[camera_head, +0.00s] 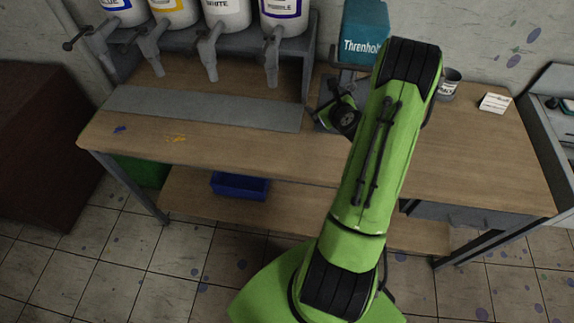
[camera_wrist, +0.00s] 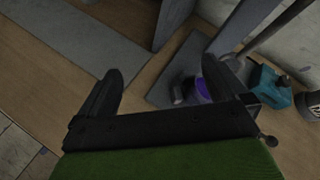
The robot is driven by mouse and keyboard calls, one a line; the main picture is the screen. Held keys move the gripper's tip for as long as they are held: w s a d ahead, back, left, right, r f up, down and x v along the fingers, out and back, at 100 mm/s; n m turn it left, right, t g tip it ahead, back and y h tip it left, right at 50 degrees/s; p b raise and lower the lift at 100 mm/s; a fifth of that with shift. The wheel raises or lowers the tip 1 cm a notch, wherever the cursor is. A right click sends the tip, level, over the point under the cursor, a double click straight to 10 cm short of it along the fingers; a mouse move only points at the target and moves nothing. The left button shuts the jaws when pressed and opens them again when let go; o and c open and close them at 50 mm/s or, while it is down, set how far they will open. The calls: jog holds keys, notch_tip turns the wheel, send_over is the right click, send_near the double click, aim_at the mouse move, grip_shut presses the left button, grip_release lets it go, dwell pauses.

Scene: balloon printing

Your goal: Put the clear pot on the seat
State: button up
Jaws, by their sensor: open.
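My gripper (camera_head: 337,113) is over the workbench, in front of the teal machine (camera_head: 365,35) marked "Threnhol…". I cannot make out the seat for certain. My arm hides part of the bench and machine.
Large labelled paint containers (camera_head: 228,14) with grey taps stand on a grey rack at the back left. A grey strip (camera_head: 200,108) lies on the bench below them. A white box (camera_head: 494,102) is at the right. The bench's front left is mostly clear. A blue bin (camera_head: 240,186) sits underneath.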

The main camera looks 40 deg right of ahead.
jog(key=w+a+r+n+y, duration=0.1)
jog(key=a+r+n+y, duration=0.1)
jog(key=a+r+n, duration=0.35)
jog(key=w+a+r+n+y, duration=0.25)
jog(key=a+n, duration=0.35)
jog(key=a, duration=0.3)
jog(key=s+a+r+n+g, duration=0.2)
jog(key=s+a+r+n, duration=0.1)
jog(key=a+n, duration=0.25)
jog(key=s+a+r+n+g, duration=0.1)
jog(key=s+a+r+n, duration=0.25)
jog(key=a, duration=0.25)
jog(key=s+a+r+n+g, duration=0.1)
jog(key=s+a+r+n, duration=0.1)
jog(key=s+n, duration=0.5)
jog(key=s+a+r+n+g, duration=0.2)
jog(key=s+a+n, duration=0.3)
jog(key=s, duration=0.8)
jog(key=n, duration=0.3)
jog(key=shift+a, duration=0.25)
jog(key=shift+s+d+r, duration=0.1)
